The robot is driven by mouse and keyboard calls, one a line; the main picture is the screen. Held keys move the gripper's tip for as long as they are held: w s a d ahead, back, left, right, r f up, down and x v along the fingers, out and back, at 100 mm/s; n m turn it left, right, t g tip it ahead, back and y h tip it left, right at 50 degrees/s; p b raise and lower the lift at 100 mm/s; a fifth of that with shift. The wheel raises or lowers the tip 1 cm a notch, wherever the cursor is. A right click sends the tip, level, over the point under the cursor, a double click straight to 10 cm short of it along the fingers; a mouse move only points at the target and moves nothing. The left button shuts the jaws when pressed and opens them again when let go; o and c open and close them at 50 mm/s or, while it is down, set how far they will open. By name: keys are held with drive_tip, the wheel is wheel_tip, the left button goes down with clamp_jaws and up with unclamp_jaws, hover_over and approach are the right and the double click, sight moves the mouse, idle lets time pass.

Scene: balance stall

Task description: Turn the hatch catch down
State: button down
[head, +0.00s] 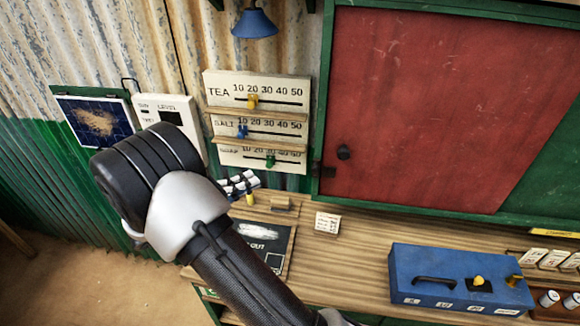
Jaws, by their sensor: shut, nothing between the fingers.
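The red hatch (425,110) is a sliding-looking panel in a green frame, and it appears closed. A dark round knob (344,152) sits near its left edge. A small dark catch (327,172) is at the frame's left side, a little below and left of the knob. The catch is small and dark, so its exact angle is hard to tell. My arm crosses the lower left of the head view, well left of the catch.
A wooden counter (350,262) runs below the hatch. It bears a blue box (455,278) at right and a small white card (327,222). Slider boards (258,92) hang left of the hatch. A blue lamp (254,22) hangs above them. The space before the hatch is clear.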

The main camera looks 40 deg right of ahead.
sight(315, 172)
drive_tip(key=s+d+b, duration=0.1)
drive_tip(key=s+d, duration=0.2)
drive_tip(key=d, duration=0.9)
drive_tip(key=shift+s+d, duration=0.25)
drive_tip(key=shift+s, duration=0.1)
